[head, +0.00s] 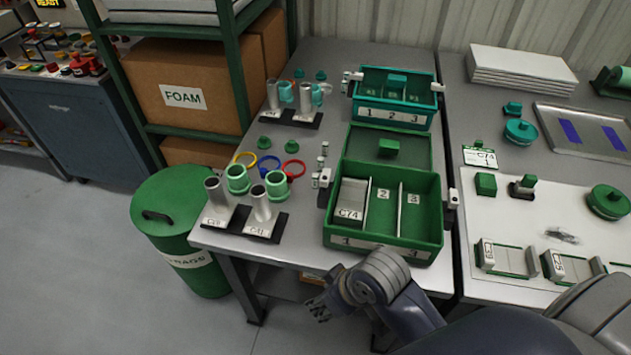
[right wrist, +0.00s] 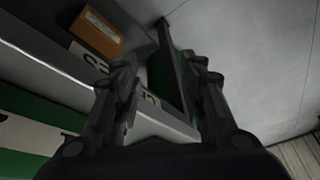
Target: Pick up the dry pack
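No item in view is labelled dry pack, so I cannot tell which one it is. An orange-brown block with a pale label (right wrist: 97,32) shows at the upper left of the right wrist view, beyond the left finger. A small orange and white patch (head: 313,278) shows just under the table's front edge in the head view. My right gripper (head: 318,308) is in front of and below that edge. In the right wrist view its fingers (right wrist: 162,85) stand apart with nothing gripped between them. My left gripper is not in view.
A green divided bin (head: 385,240) holding a C74 block stands at the table's (head: 325,75) front edge. Grey cylinders in stands sit left of it. A green RAGS drum (head: 185,235) stands at the table's left. A second table with a white mat (head: 520,215) is right. Floor in front is clear.

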